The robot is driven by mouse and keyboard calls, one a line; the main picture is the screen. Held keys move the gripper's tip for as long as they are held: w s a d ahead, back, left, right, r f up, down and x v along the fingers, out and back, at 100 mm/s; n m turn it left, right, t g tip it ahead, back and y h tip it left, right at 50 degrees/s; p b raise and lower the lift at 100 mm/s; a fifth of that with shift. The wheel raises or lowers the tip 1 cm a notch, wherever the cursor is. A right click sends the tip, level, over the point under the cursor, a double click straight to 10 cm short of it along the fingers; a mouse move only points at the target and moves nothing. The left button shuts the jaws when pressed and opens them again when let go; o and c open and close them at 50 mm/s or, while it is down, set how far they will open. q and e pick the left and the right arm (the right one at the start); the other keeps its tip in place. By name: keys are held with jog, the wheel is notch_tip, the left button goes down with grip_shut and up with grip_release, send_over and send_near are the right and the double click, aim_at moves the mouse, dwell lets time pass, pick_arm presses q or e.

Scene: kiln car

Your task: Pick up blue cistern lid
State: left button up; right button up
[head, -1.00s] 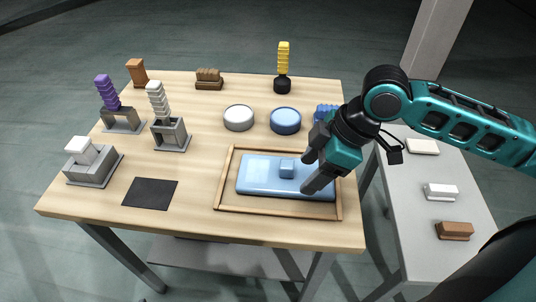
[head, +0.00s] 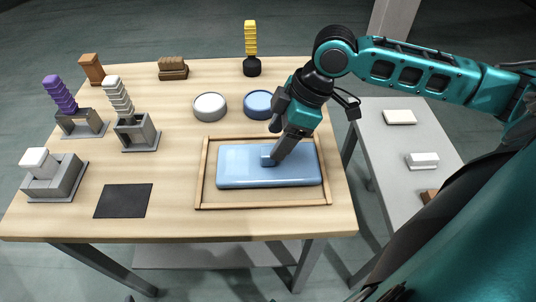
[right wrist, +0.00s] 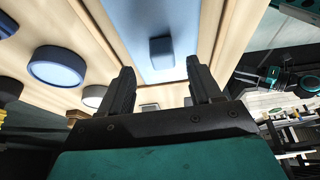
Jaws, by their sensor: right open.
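The blue cistern lid (head: 240,170) is a glossy light-blue slab with a small block-shaped knob (head: 267,155) on top. It lies flat inside a shallow wooden-framed tray (head: 203,185) on the table. My right gripper (head: 278,156) points down at the knob and partly hides it in the head view. In the right wrist view the lid (right wrist: 150,22) and its knob (right wrist: 161,50) lie beyond the open fingers (right wrist: 161,88), roughly in line with the gap between them. My left gripper is not in view.
A round blue lid (head: 257,104) and a round white lid (head: 210,106) stand behind the tray. A yellow-handled tool (head: 251,45) is at the back. Grey holders (head: 137,132) and a dark mat (head: 123,200) are at the left. A grey side table (head: 400,150) holds white blocks.

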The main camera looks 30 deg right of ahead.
aim_at(270, 150)
jog(key=b+x, duration=0.1)
jog(key=x, duration=0.3)
jog(key=shift+s+a+f, duration=0.1)
jog(key=shift+a+f, duration=0.05)
jog(key=shift+f, duration=0.15)
grip_shut()
dwell(0.3)
jog(key=shift+r, duration=0.15)
